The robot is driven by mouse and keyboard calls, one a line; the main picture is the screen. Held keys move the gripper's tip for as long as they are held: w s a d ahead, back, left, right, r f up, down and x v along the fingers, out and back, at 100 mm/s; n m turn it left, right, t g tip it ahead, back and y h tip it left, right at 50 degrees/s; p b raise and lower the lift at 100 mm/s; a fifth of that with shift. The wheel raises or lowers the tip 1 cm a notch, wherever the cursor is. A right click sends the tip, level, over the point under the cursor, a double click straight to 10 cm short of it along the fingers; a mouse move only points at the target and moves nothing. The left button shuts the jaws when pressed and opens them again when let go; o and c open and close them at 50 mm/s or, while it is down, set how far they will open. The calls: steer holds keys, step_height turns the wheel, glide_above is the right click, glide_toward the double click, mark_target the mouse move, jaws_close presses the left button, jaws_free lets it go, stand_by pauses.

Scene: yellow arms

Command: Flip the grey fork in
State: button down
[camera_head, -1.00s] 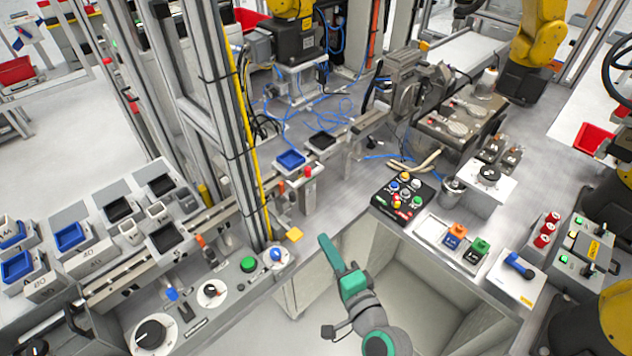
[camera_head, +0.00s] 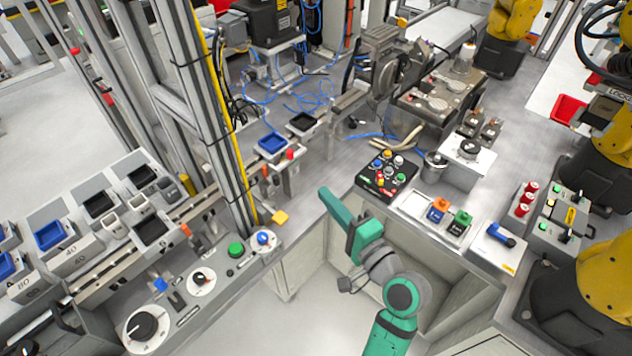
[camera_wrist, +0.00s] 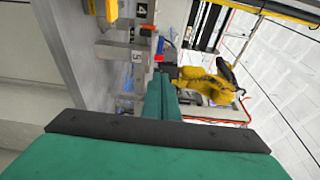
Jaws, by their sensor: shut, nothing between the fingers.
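My gripper (camera_head: 326,194) is green, shut and empty. In the head view it appears over the open gap, by the inner bench corner, between the yellow block and the button box. In the wrist view its closed fingers (camera_wrist: 160,98) point toward grey numbered blocks and a yellow arm. I cannot pick out the grey fork with certainty. Small grey posts and brackets (camera_head: 291,171) stand by the rail, near a red-capped post (camera_head: 290,154), and are too small to make out. My gripper appears apart from them.
A yellow block (camera_head: 280,217) and a control panel (camera_head: 236,249) are left. A blue tray (camera_head: 272,143) sits on the rail. A tall metal frame (camera_head: 205,120) stands left.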

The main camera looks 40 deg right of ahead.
mark_target(292, 156)
steer(key=w, duration=0.8)
steer(key=w+d, duration=0.1)
steer(key=w, duration=0.4)
steer(key=shift+d, duration=0.1)
